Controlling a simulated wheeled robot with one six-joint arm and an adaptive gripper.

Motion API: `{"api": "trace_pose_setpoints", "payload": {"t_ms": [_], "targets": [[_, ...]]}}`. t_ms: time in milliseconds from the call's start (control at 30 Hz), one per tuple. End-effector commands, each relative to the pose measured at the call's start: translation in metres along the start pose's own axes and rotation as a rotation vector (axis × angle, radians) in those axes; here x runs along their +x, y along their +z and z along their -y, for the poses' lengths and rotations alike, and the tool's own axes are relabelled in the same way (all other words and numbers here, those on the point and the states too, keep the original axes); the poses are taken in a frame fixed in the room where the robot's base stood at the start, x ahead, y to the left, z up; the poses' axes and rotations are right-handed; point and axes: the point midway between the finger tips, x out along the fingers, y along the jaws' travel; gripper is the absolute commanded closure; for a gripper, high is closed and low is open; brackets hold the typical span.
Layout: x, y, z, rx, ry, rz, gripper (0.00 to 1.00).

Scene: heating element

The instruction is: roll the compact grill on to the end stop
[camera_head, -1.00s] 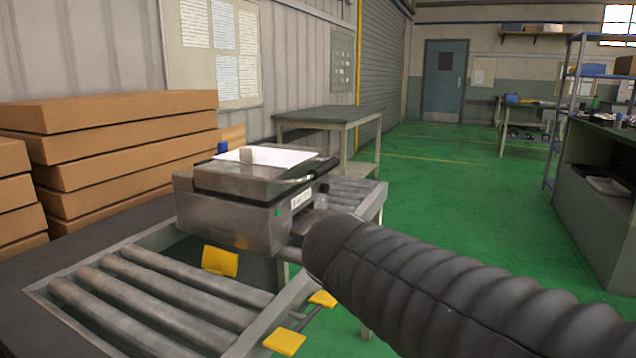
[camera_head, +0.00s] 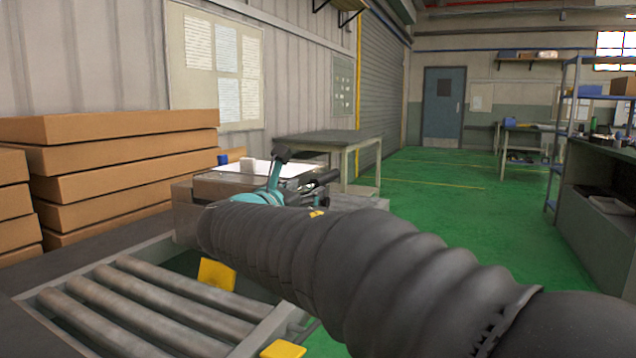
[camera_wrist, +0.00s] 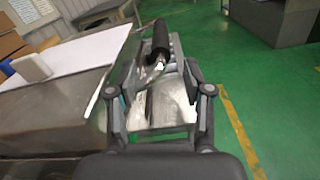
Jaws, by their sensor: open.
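The compact grill (camera_head: 186,215), a metal box with a pale top, sits on the roller conveyor (camera_head: 150,296) beyond the near rollers. My arm hides its front and right side. In the wrist view the grill (camera_wrist: 55,112) is at the left, and its black handle bar (camera_wrist: 161,38) lies ahead, between the lines of my fingers. My gripper (camera_head: 296,178) is at the grill's right front, partly hidden by my sleeve. In the wrist view my gripper (camera_wrist: 158,68) is open with its fingers apart; whether they touch the handle I cannot tell. I cannot make out an end stop.
Yellow tabs (camera_head: 217,274) stand by the conveyor's gap and near edge. Stacked cardboard boxes (camera_head: 120,160) are at the left. A grey table (camera_head: 330,139) stands behind the grill. Open green floor (camera_head: 450,215) lies to the right, with a dark workbench (camera_head: 605,200) beyond.

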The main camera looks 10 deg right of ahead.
Motion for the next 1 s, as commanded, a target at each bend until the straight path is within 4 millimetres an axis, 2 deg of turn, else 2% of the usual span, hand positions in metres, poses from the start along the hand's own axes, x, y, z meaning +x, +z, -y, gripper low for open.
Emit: {"api": "trace_pose_setpoints", "payload": {"t_ms": [100,300,500,700,933,967,1000], "targets": [[0.025,0.000,0.001,0.000,-0.004,0.000,0.49],[0.060,0.000,0.001,0.001,-0.003,0.000,0.49],[0.083,0.000,0.001,0.002,-0.002,-0.001,0.49],[0.091,0.000,0.000,0.002,0.000,-0.001,0.49],[0.092,0.000,0.000,0.002,0.000,-0.001,0.49],[0.092,0.000,0.000,0.002,0.000,-0.001,0.54],[0.091,0.000,0.000,0.002,0.000,-0.001,0.65]]}}
